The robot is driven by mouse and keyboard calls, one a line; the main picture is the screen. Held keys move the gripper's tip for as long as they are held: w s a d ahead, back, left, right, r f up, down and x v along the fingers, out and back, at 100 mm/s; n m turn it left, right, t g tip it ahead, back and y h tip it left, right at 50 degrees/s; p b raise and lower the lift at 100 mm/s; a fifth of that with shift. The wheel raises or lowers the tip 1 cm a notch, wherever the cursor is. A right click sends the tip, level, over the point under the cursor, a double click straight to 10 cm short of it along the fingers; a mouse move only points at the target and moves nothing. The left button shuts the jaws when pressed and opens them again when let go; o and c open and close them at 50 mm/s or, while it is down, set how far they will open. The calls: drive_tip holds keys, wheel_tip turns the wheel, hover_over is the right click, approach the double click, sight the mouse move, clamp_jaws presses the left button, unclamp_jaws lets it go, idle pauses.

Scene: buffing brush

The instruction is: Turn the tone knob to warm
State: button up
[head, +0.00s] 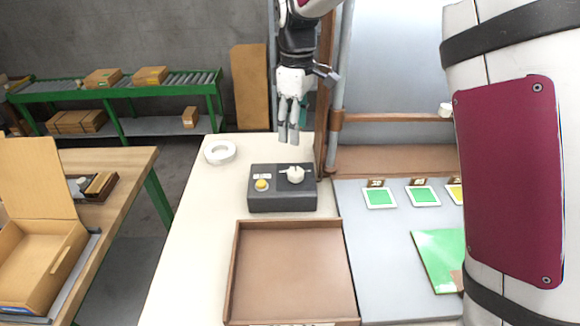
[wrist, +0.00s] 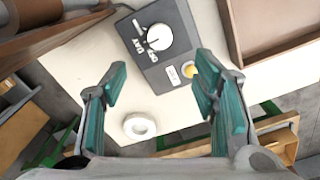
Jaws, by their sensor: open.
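The tone knob (head: 296,175) is a white round dial on top of a dark grey box (head: 283,201). In the wrist view the knob (wrist: 159,37) shows a short dark line on its face, with white labels beside it on the box (wrist: 178,20). I cannot read the labels for sure or tell which one is warm. A yellow button (head: 262,184) is on the same box, left of the knob. My gripper (head: 288,137) is open and empty, above and behind the box, apart from the knob. In the wrist view its teal-padded fingers (wrist: 161,76) are spread, with the knob beyond them.
A white ring (head: 220,152) lies on the table left of the box. A brown tray (head: 232,285) is in front of the box. A grey board with green tiles (head: 379,198) is to the right. A wooden post (head: 328,100) stands close right of my gripper.

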sight(296, 171)
wheel_tip(296, 171, down, 13)
drive_tip(key=shift+f+p, duration=0.1)
drive_tip(key=shift+p, duration=0.2)
drive_tip(key=c, duration=1.2)
